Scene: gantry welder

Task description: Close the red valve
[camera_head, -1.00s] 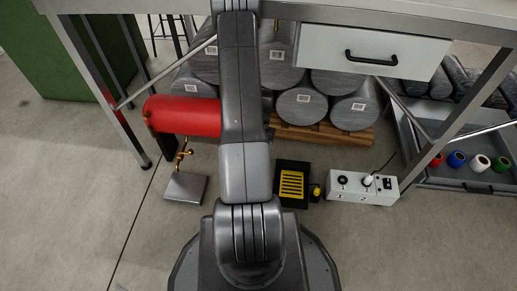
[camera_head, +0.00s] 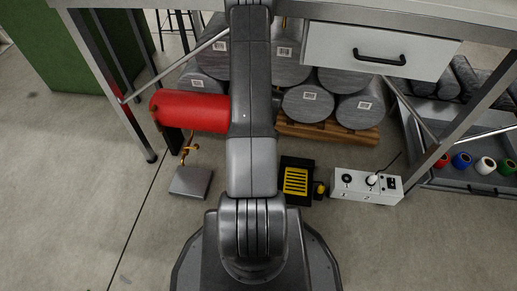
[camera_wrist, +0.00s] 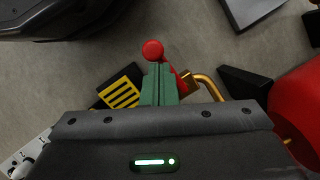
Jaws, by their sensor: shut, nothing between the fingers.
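The red valve handle (camera_wrist: 152,50) shows in the wrist view as a round red knob just past my fingertips, with a red lever part beside the right finger. It meets a brass fitting and bent pipe (camera_wrist: 207,86). My gripper (camera_wrist: 160,70) has green fingers pressed together with nothing between them. The knob appears very close to the tips; I cannot tell whether they touch. In the head view the red cylinder (camera_head: 190,111) lies on its side, with brass piping (camera_head: 187,150) below it. My arm hides the valve handle and my gripper there.
A metal plate (camera_head: 191,182) lies on the floor under the piping. A black and yellow pedal (camera_head: 296,181) and a white control box (camera_head: 366,186) stand right of my arm. Grey cylinders (camera_head: 307,104) lie on a wooden pallet (camera_head: 335,132) under the workbench (camera_head: 300,12).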

